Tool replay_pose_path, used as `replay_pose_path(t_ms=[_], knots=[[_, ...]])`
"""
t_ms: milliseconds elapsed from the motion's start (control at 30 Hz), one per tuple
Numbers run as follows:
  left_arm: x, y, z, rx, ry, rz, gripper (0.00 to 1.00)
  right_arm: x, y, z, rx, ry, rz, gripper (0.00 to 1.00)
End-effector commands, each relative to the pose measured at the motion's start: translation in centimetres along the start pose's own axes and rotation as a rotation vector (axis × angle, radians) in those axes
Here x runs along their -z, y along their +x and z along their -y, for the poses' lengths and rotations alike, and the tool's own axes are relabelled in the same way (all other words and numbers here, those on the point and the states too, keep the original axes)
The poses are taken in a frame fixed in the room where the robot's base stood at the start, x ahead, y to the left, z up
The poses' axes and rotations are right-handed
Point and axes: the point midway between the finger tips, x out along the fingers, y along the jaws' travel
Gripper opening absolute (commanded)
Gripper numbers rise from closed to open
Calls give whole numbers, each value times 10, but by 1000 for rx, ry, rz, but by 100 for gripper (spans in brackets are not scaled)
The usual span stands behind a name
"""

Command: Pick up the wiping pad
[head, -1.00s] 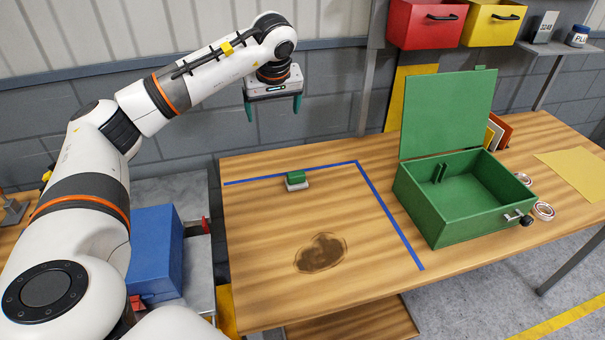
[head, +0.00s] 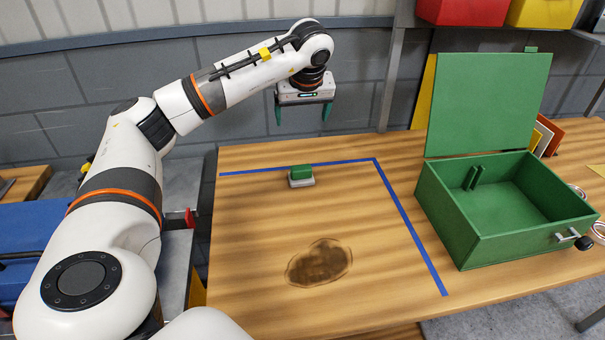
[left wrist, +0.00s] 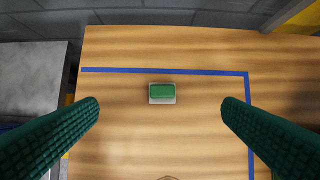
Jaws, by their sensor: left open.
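The wiping pad (head: 301,176) is a small block with a green top and a pale grey base. It lies on the wooden table just inside the blue tape line. It also shows in the left wrist view (left wrist: 162,93), centred between my fingers and well beyond them. My left gripper (head: 304,118) points down above the table's back part, above the pad and apart from it. Its two green fingers are spread wide with nothing between them. My right gripper is not in view.
A dark brown stain (head: 319,263) marks the table in front of the pad. Blue tape (head: 411,225) borders this area at the back and right. An open green box (head: 520,237) with a raised lid stands to the right. The wood around the pad is clear.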

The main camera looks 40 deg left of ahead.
Motion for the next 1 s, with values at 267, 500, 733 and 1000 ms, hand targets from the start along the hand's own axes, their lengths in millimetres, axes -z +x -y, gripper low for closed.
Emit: replay_pose_path(t_ms=[267, 500, 733, 1000], knots=[[33, 80, 0, 0, 0, 0, 89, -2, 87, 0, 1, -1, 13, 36], [40, 99, 0, 0, 0, -1, 89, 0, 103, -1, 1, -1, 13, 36], [39, 135, 0, -4, 0, -3, 89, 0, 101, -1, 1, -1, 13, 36], [38, 163, 1, -1, 0, -1, 89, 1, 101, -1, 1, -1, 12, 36]])
